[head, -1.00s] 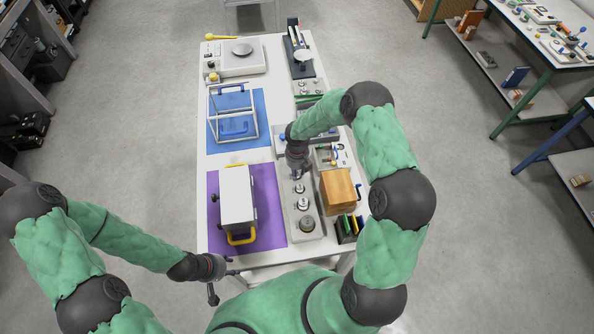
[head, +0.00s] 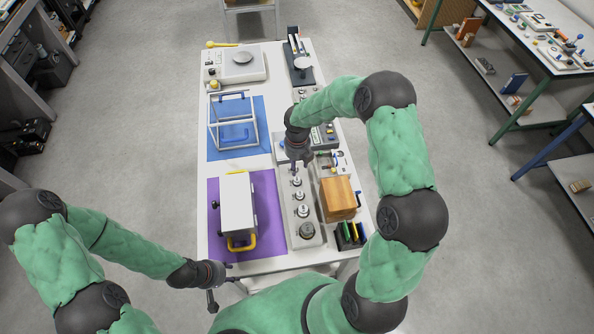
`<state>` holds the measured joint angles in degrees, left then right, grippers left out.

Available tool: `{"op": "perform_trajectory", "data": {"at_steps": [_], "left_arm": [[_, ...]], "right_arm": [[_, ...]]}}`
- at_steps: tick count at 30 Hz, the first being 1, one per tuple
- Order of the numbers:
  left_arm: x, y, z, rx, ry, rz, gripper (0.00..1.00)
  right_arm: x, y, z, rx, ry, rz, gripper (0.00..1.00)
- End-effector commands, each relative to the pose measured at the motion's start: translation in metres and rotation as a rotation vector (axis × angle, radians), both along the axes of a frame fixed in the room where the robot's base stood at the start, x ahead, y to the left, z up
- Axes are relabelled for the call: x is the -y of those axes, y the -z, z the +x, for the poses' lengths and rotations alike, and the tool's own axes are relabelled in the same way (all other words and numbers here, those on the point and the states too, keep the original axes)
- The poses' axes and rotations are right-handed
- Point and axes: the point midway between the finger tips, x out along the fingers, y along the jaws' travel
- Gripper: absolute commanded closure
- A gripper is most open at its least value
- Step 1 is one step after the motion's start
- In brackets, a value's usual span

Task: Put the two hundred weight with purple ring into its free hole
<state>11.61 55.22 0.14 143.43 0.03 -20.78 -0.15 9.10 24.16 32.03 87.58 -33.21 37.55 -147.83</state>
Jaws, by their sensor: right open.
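A long pale weight block (head: 317,240) lies on the right part of the near table half. Several metal weights stand in a row along it, among them a large one (head: 306,230) at the near end and a smaller one (head: 303,211) behind it. I cannot make out a purple ring or a free hole at this size. My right gripper (head: 294,167) is open, pointing down above the far end of the row. Whether its fingers touch anything is not clear. My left gripper (head: 228,285) is open and empty, off the table's near left edge.
A wooden block (head: 338,197) and a dark rack (head: 349,236) stand right of the weight block. A white case with a yellow handle (head: 238,205) stands on a purple mat (head: 270,215) to the left. Behind are a blue mat (head: 217,145) with a white frame, and scales (head: 242,57).

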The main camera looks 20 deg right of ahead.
Motion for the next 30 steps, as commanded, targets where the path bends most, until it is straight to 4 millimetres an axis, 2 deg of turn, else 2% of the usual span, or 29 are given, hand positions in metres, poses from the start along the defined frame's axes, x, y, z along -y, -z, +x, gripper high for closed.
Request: {"op": "perform_trajectory", "data": {"at_steps": [3, 7, 30], "left_arm": [[0.0, -0.001, 0.0, 0.0, 0.0, 0.0, 0.6], [0.0, -0.001, 0.0, 0.0, 0.0, 0.0, 0.6], [0.0, -0.001, 0.0, 0.0, 0.0, 0.0, 0.6]], "right_arm": [[0.0, -0.015, 0.0, 0.001, -0.002, -0.001, 0.53], [0.0, -0.023, 0.0, 0.0, 0.0, 0.0, 0.53], [0.0, -0.024, 0.0, -0.001, -0.001, -0.001, 0.53]]}}
